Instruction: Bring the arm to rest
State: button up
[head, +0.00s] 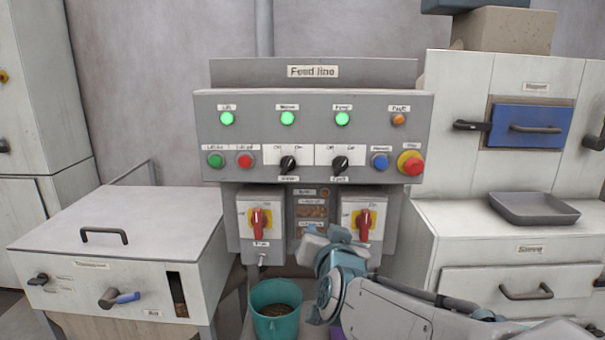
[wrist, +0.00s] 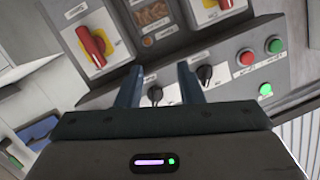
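My gripper (head: 318,240) is in front of the lower part of the grey feed line panel (head: 315,100), between the two red-handled switches. In the wrist view my gripper (wrist: 160,85) shows two blue-grey fingers set apart with nothing between them. Beyond the fingers the panel appears upside down, with two black knobs. My arm (head: 390,308) reaches in from the lower right of the head view. Whether the fingers touch the panel cannot be told; they seem apart from it.
A teal bucket (head: 277,312) with pellets stands below the panel, left of my arm. A white cabinet (head: 130,235) with handles is on the left. A grey tray (head: 534,208) sits on the right cabinet (head: 520,262). A red stop button (head: 411,163) is on the panel.

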jog(key=s+d+f+n+g+p, duration=0.1)
jog(key=s+d+g+p, duration=0.2)
jog(key=s, duration=0.3)
jog(key=s+d+f+g+h+p, duration=0.1)
jog(key=s+d+f+g+p, duration=0.1)
jog(key=s, duration=0.5)
jog(key=s+d+f+n+g+p, duration=0.1)
jog(key=s+d+f+g+p, duration=0.1)
jog(key=s+d+g+p, duration=0.2)
jog(key=s+d+g, duration=0.1)
jog(key=s+g, duration=0.2)
jog(key=g, duration=0.1)
jog(key=shift+d+n+h, duration=0.3)
jog(key=shift+d, duration=0.1)
